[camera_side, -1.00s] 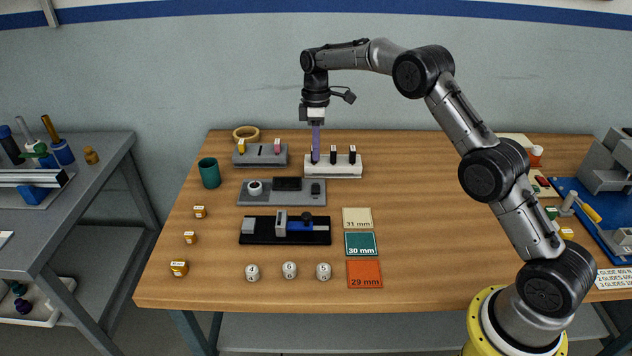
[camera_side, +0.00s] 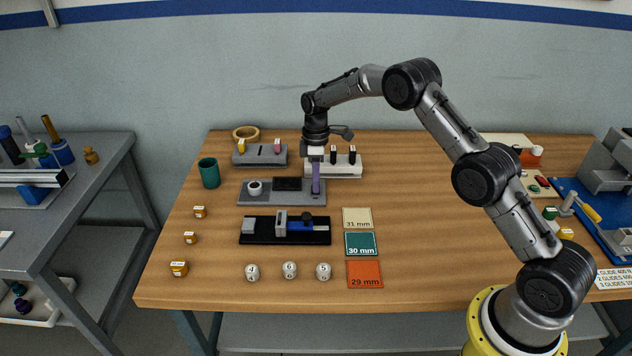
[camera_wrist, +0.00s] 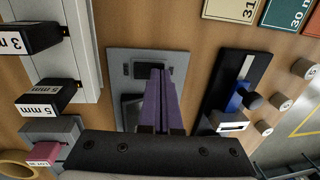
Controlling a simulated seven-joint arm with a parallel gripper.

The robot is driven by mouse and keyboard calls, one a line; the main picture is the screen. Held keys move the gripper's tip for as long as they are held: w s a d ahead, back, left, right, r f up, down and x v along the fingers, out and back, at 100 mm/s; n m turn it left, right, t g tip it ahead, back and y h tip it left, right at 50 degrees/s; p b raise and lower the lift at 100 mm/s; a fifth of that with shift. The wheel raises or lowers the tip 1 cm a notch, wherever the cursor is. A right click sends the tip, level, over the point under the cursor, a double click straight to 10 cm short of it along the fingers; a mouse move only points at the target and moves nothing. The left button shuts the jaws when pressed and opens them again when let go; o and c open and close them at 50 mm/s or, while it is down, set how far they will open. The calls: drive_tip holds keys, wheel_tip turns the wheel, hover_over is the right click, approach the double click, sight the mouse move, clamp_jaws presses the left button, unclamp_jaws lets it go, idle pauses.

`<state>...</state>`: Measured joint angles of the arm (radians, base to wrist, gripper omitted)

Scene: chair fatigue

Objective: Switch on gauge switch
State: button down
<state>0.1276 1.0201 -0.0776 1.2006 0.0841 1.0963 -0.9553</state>
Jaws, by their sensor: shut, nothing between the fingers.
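The gauge is a grey plate (camera_side: 300,200) with a dark screen (camera_side: 287,184) and a white round part (camera_side: 255,188) at its left. Its dark switch sits at the right end; in the side view my fingers cover most of it. In the wrist view the switch (camera_wrist: 140,70) shows beside and just beyond my fingertips, on the grey plate (camera_wrist: 122,57). My gripper (camera_side: 316,192), with purple fingers, is shut and empty. It points down at the switch; I cannot tell whether the tips touch it. The fingers also show in the wrist view (camera_wrist: 158,72).
A white block with black labelled pieces (camera_side: 345,171) stands just behind. A grey holder (camera_side: 262,160) is at the back left. A black fixture with a blue slider (camera_side: 300,225) lies in front. Coloured mm plates (camera_side: 360,244) lie at the right, with free table beyond.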

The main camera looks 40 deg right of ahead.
drive_tip(key=shift+f, duration=0.15)
drive_tip(key=shift+s+a+f, duration=0.1)
drive_tip(key=shift+f, duration=0.05)
drive_tip(key=shift+w+d+r, duration=0.2)
drive_tip(key=shift+w+d, duration=0.4)
wheel_tip(320, 180, up, 14)
drive_tip(key=w+d, duration=0.1)
drive_tip(key=shift+d, duration=0.15)
idle(0.5)
drive_tip(key=shift+w, duration=0.1)
